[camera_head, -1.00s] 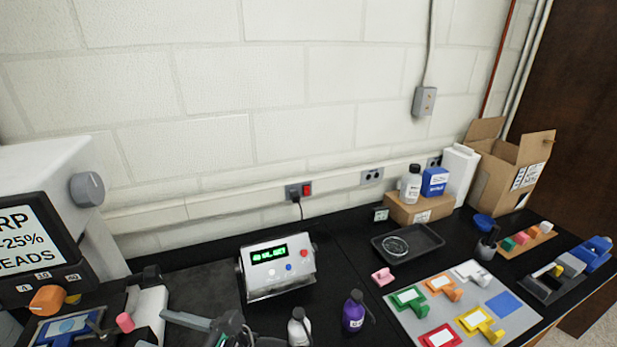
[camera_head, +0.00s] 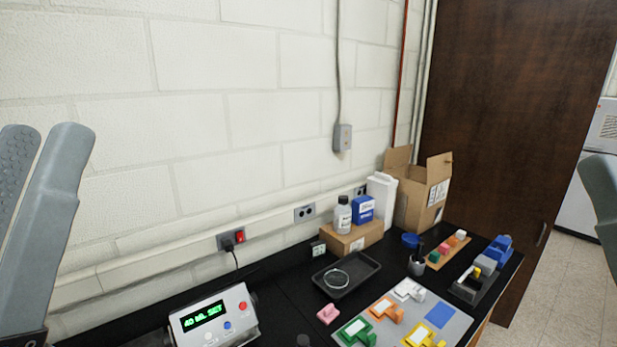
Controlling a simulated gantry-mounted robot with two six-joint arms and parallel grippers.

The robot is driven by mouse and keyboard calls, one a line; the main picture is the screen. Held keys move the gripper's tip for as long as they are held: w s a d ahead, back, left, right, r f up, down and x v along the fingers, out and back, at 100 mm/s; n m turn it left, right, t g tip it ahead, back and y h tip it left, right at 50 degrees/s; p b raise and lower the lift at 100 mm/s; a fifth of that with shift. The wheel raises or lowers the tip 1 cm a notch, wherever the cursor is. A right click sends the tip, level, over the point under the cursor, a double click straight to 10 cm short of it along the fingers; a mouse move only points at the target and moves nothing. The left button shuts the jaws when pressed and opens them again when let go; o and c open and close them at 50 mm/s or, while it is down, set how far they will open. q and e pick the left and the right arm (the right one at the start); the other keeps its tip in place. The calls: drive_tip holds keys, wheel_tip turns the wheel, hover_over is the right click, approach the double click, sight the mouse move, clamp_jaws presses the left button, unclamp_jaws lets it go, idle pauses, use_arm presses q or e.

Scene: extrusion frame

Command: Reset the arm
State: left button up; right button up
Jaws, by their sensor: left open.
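My left gripper (camera_head: 45,129) stands raised at the left edge of the head view, in front of the white block wall. Its two grey fingers point up and are apart, with nothing between them.
The black bench holds a display box (camera_head: 217,318), a black tray (camera_head: 347,277) with a glass dish, a grey board (camera_head: 457,318) with coloured pieces, and a cardboard box (camera_head: 417,200). The space above the bench's middle is clear.

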use_arm(q)
wheel_tip(320, 180, up, 23)
drive_tip(key=a+y+p, duration=0.2)
drive_tip(key=y+p, duration=0.1)
drive_tip(key=p, duration=2.1)
drive_tip(key=shift+w+n+g, duration=0.2)
drive_tip(key=shift+n+g, duration=0.1)
drive_tip(key=shift+g, duration=0.1)
idle(0.6)
